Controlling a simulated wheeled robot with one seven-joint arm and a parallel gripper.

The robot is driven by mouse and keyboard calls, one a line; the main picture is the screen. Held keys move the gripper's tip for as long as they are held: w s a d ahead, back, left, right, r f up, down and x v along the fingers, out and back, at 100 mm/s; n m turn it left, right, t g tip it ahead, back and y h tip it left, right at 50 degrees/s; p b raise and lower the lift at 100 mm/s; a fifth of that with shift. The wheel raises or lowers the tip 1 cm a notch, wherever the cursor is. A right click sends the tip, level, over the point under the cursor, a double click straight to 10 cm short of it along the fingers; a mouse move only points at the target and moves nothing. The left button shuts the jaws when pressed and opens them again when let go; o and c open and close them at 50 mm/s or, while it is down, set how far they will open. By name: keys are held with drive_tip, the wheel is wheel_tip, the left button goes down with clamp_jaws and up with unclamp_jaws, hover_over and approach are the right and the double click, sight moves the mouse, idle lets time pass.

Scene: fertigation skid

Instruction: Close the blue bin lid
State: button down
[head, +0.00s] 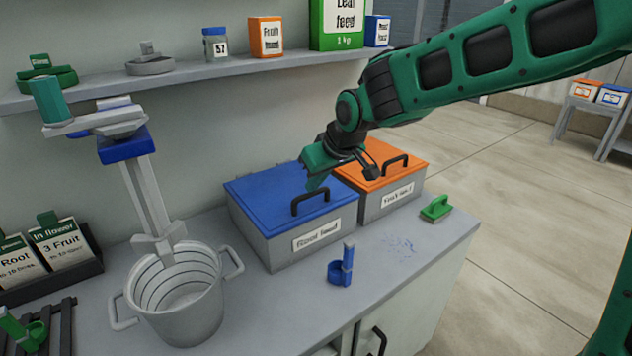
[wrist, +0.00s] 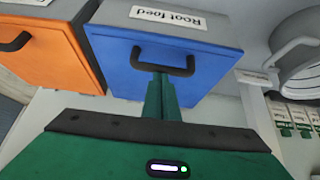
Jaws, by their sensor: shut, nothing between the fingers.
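The blue bin lid (head: 275,195) lies flat on top of the grey bin labelled "Root feed" (head: 285,250), and I see no gap along its front edge. The lid has a dark handle (head: 309,200) near its front. My gripper (head: 314,186) is shut and empty, pointing down just over the lid beside the handle. In the wrist view, the shut fingers (wrist: 160,92) reach over the blue lid (wrist: 120,65) up to the handle (wrist: 162,66). I cannot tell whether they touch the lid or handle.
An orange-lidded bin (head: 393,155) stands right beside the blue one. A grey bucket (head: 190,315) stands at left. A shelf (head: 205,75) with containers runs above.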

drive_tip(key=w+a+r+v, duration=0.1)
drive_tip(key=w+r+v, duration=0.1)
drive_tip(key=v, duration=1.1)
drive_tip(key=s+d+f+m+g+h, duration=0.1)
drive_tip(key=s+d+f+m+h, duration=0.2)
drive_tip(key=d, duration=0.8)
drive_tip(key=s+d+f+m+g+h, duration=0.1)
drive_tip(key=s+d+f+m, duration=0.3)
drive_tip(key=d, duration=0.8)
drive_tip(key=s+d+f+m+g, duration=0.1)
drive_tip(key=s+d+f+m, duration=0.1)
drive_tip(key=s, duration=0.5)
drive_tip(key=s+d+f+m+g, duration=0.1)
drive_tip(key=s+d+f+m, duration=0.1)
drive_tip(key=s+d+f, duration=0.2)
drive_tip(key=s+d+f+m+g, duration=0.1)
drive_tip(key=s+d+f+m, duration=0.1)
drive_tip(key=s+d+f, duration=0.2)
drive_tip(key=s+d, duration=0.3)
drive_tip(key=s, duration=0.5)
drive_tip(key=shift+s+g, duration=0.25)
drive_tip(key=shift+g, duration=0.15)
